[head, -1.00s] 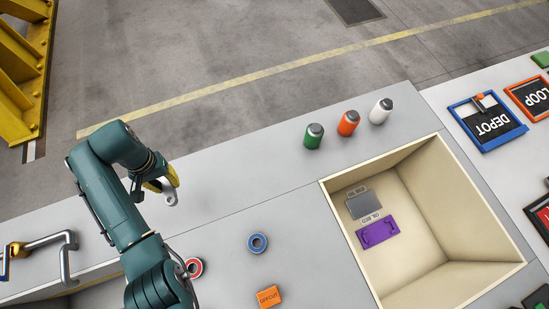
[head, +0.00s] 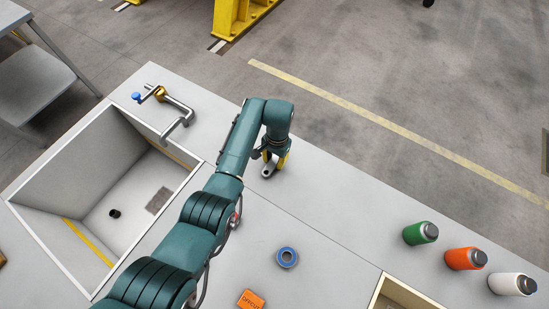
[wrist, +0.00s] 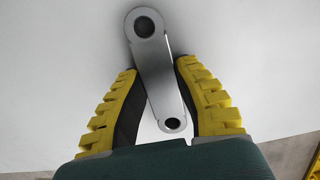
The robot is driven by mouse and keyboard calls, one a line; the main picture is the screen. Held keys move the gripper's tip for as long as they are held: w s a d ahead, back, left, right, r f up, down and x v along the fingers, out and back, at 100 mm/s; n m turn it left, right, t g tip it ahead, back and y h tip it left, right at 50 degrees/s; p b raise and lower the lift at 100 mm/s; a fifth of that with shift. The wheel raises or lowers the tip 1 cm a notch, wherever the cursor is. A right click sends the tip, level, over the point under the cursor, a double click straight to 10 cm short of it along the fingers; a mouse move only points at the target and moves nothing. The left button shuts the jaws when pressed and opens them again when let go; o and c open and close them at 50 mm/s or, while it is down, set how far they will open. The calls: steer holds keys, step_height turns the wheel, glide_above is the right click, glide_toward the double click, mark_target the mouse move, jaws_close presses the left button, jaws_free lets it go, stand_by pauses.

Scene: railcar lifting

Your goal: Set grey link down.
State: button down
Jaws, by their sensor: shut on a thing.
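The grey link (wrist: 158,72) is a flat metal bar with a larger round eye at one end and a smaller one at the other. My gripper (wrist: 158,85) is shut on it, with the yellow-and-black fingers on either side of its middle. In the head view, the link (head: 267,171) shows at the tips of my gripper (head: 273,160), low over the grey worktop (head: 330,190). I cannot tell whether the link touches the surface.
An open sink-like basin (head: 120,190) lies to the left, with a bent metal handle (head: 178,110) behind it. A blue ring (head: 287,257) and an orange block (head: 251,300) are in front. The worktop around the link is clear.

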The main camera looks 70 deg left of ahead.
steer(key=shift+w+a+r, duration=0.1)
steer(key=shift+w+r, duration=0.05)
steer(key=shift+r, duration=0.05)
steer(key=shift+f, duration=0.15)
steer(key=c, duration=0.9)
jaws_free()
step_height(320, 180, up, 12)
steer(key=w+p, duration=0.1)
steer(key=p, duration=0.1)
steer(key=shift+a, duration=0.4)
